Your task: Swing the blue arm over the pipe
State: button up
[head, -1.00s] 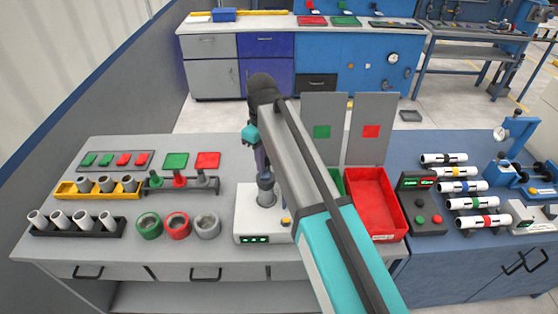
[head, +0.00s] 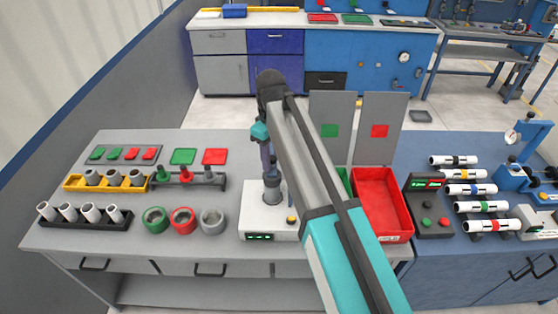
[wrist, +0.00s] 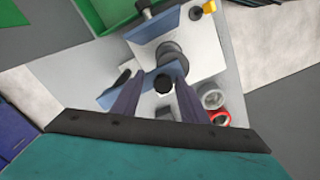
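The white test station (head: 257,221) stands on the grey bench, with a grey pipe (head: 272,191) upright on it. In the wrist view, the station (wrist: 150,47) and the pipe top (wrist: 172,52) show from above. The blue arm (wrist: 114,97) is a flat bar beside the pipe, running out to the left under one finger. A black knob (wrist: 163,84) shows close to it. My gripper (wrist: 160,88) points down with its two purple fingers apart, one on each side of the knob. Contact with the knob or bar is not clear. In the head view my gripper (head: 268,160) is partly hidden by my arm.
Green, red and grey rings (head: 184,220) lie left of the station. Pipes stand in a black rack (head: 86,221) and a yellow rack (head: 106,185). A red bin (head: 378,207) is on the right. Two grey panels (head: 378,128) stand behind it.

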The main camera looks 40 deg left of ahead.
notch_tip(320, 180, up, 14)
jog(key=b, duration=0.3)
jog(key=shift+b, duration=0.4)
dwell(0.4)
jog(key=shift+f, duration=0.1)
dwell(0.4)
